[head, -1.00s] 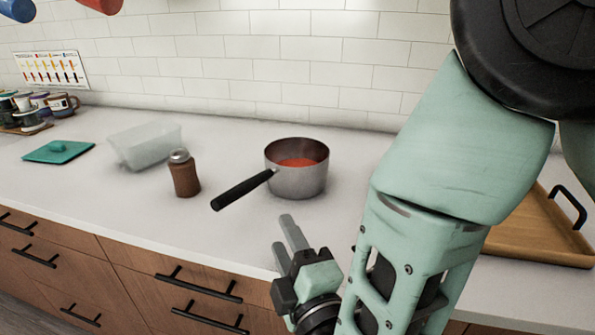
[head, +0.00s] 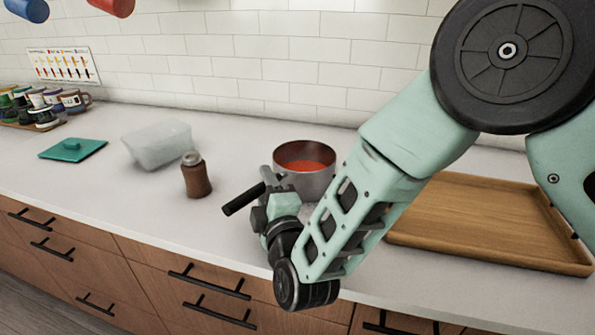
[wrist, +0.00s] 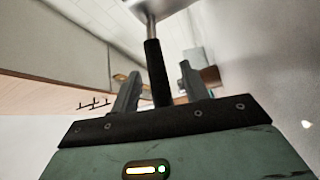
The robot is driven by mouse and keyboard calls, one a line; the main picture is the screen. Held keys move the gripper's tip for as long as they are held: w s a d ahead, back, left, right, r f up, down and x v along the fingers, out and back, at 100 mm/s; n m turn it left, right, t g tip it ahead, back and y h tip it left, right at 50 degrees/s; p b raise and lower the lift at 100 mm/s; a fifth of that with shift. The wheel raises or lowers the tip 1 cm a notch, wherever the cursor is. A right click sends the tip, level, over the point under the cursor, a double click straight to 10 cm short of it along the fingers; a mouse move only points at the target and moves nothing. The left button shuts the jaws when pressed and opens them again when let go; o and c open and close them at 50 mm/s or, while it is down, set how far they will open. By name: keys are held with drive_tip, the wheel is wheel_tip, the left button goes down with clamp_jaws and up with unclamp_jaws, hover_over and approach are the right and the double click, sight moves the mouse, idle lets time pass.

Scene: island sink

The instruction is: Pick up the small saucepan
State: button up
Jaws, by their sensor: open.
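The small saucepan (head: 318,186) stands upright on the white counter, a steel pan with red contents. Its black handle (head: 240,200) points to the front left. My gripper (head: 268,180) is at the handle, hiding part of it and part of the pan's left side. In the wrist view the black handle (wrist: 154,75) runs between the two spread fingers of my gripper (wrist: 157,85), with a gap visible on each side. The fingers are open and not closed on it. The pan body shows only partly at the top edge of the wrist view.
A brown shaker jar (head: 196,176) stands left of the handle, with a clear plastic container (head: 157,145) behind it. A teal lid (head: 73,149) lies farther left. A wooden tray (head: 480,215) lies right of my arm. Drawers with black handles line the counter front.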

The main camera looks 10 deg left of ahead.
drive_tip(key=shift+w+a, duration=0.2)
drive_tip(key=shift+w, duration=0.1)
clamp_jaws()
drive_tip(key=shift+r, duration=0.1)
